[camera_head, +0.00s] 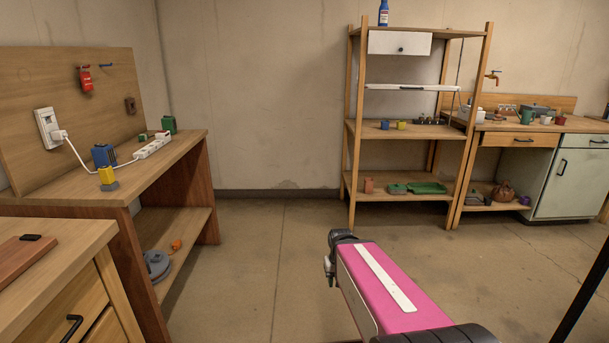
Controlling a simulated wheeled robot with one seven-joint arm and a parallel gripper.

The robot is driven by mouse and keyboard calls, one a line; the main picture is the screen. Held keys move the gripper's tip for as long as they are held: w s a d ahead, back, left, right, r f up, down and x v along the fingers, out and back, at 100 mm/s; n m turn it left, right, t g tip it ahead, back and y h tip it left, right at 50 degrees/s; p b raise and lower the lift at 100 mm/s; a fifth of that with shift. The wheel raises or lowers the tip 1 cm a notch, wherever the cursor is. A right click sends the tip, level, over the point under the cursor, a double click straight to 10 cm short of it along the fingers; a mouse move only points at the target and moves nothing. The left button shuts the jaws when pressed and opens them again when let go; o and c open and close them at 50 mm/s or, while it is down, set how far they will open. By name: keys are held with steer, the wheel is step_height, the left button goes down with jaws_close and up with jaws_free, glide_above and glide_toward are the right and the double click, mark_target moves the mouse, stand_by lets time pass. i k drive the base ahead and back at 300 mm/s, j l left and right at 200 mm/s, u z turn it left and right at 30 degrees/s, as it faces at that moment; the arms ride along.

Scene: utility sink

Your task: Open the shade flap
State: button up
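A white panel with a small dark knob (400,42) hangs upright just under the top board of the wooden rack at the back. Below it, a thin white board (412,87) lies almost edge-on between the rack posts, with a small dark mark on its front edge. I cannot tell for sure which of the two is the shade flap. A thin dark rod or cord (459,62) runs down near the right post. My pink arm link reaches in from the bottom, well in front of the rack and apart from it. My gripper's fingers do not show.
The rack's lower shelves (400,130) hold small cups and green trays. A counter with a sink area and a pale green cabinet (571,183) stands right. A wooden workbench (150,170) with a power strip (152,148) stands left; drawers (75,308) are nearer. The middle floor is clear.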

mark_target(379, 42)
steer(key=i, duration=1.75)
steer(key=i+j+z, duration=0.1)
steer(key=i+z, duration=0.3)
steer(key=i+j+z, duration=0.25)
steer(key=i+z, duration=0.2)
steer(key=i, duration=0.15)
